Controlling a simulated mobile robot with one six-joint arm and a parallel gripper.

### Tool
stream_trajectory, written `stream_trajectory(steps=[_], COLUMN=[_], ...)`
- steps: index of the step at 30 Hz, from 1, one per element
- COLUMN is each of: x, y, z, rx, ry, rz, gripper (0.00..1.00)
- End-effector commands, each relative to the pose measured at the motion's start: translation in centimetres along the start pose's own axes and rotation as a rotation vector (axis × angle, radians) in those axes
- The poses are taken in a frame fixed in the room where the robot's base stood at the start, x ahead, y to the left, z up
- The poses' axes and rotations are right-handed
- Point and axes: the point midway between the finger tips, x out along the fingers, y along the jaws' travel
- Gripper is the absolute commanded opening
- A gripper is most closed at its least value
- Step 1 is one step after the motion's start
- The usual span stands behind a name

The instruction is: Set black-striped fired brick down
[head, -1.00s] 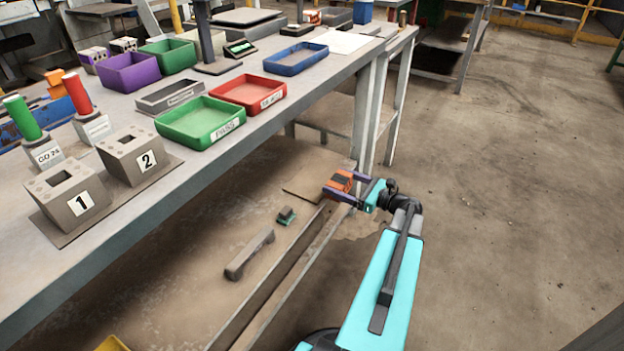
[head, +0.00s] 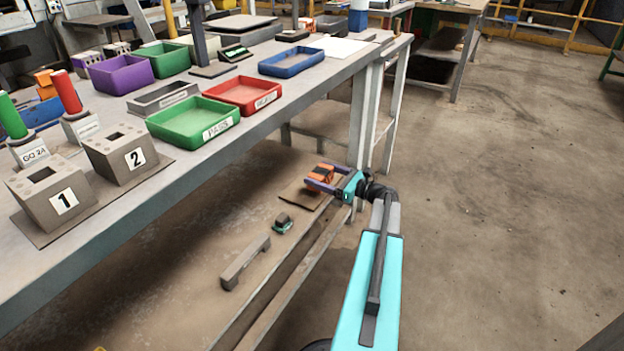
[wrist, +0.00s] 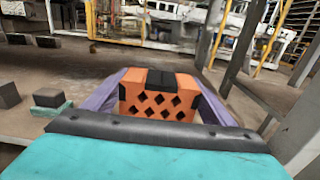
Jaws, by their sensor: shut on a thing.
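The black-striped fired brick (head: 320,174) is orange with a black band across its top and holes in its near face. My gripper (head: 322,178) is shut on it, with purple fingers on both sides. The wrist view shows the brick (wrist: 160,97) level between the fingers, with a black stripe down the middle of its top and dark corners. In the head view it is beside the workbench, over the low shelf under the bench, near a flat brown board (head: 301,195). I cannot tell whether its underside touches anything.
On the low shelf (head: 190,262) lie a small dark block on a teal base (head: 283,222) and a grey bar (head: 245,262). Bench legs (head: 360,130) stand close behind the gripper. The benchtop above holds green (head: 192,135), red (head: 243,108) and blue trays (head: 291,64). Open floor lies to the right.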

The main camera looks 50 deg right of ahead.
Motion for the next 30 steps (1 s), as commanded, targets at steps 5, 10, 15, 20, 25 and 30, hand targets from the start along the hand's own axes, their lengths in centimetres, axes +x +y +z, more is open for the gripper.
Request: stream_trajectory(steps=[5,10,15,20,25,30], x=[2.8,4.0,4.1,4.1,4.7,5.3], y=[-1.7,-2.3,-2.3,-2.3,-2.6,-3.0], z=[-0.5,-0.4,-0.3,-0.3,-0.5,-1.8], rx=[-0.001,0.0,0.0,0.0,0.0,0.002], ry=[-0.002,-0.002,-0.002,-0.002,-0.002,-0.001], rz=[0.002,0.001,0.0,0.001,0.001,0.001], gripper=[0.42,0.42,0.42,0.42,0.42,0.42])
